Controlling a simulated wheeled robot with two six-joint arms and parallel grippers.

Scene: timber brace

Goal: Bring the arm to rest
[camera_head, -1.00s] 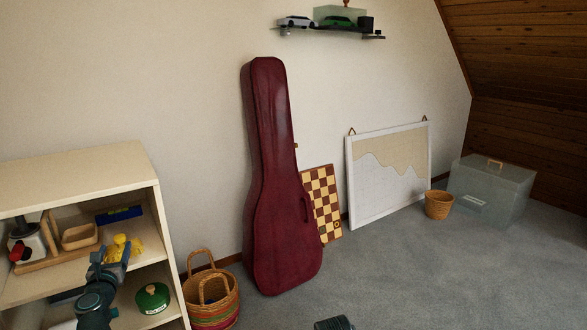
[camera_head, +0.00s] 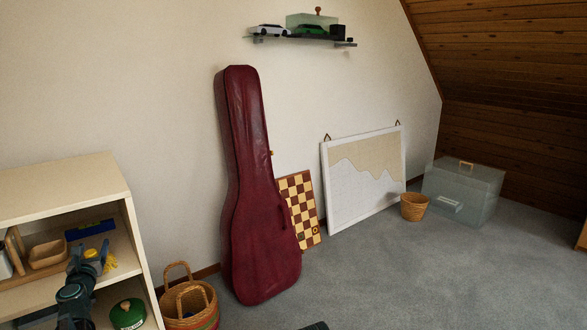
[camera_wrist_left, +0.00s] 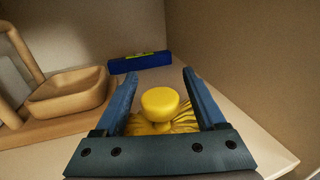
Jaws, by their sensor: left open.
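My left gripper (camera_head: 90,257) reaches into the open shelf unit (camera_head: 72,190) at the left of the head view. In the left wrist view its two blue fingers (camera_wrist_left: 159,78) are apart. A yellow object with a rounded knob (camera_wrist_left: 160,103) shows between and beyond them on the shelf board; whether the fingers touch it I cannot tell. In the head view the yellow object (camera_head: 110,264) is partly hidden by the gripper. My right gripper is not clearly seen; only a dark piece shows at the bottom edge.
Near the gripper are a wooden tray (camera_wrist_left: 68,95) and a blue box (camera_wrist_left: 138,62). A green round tin (camera_head: 128,314) is below. A basket (camera_head: 190,305), a red guitar case (camera_head: 258,200), a chessboard (camera_head: 300,205) and a framed board (camera_head: 365,180) stand rightward.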

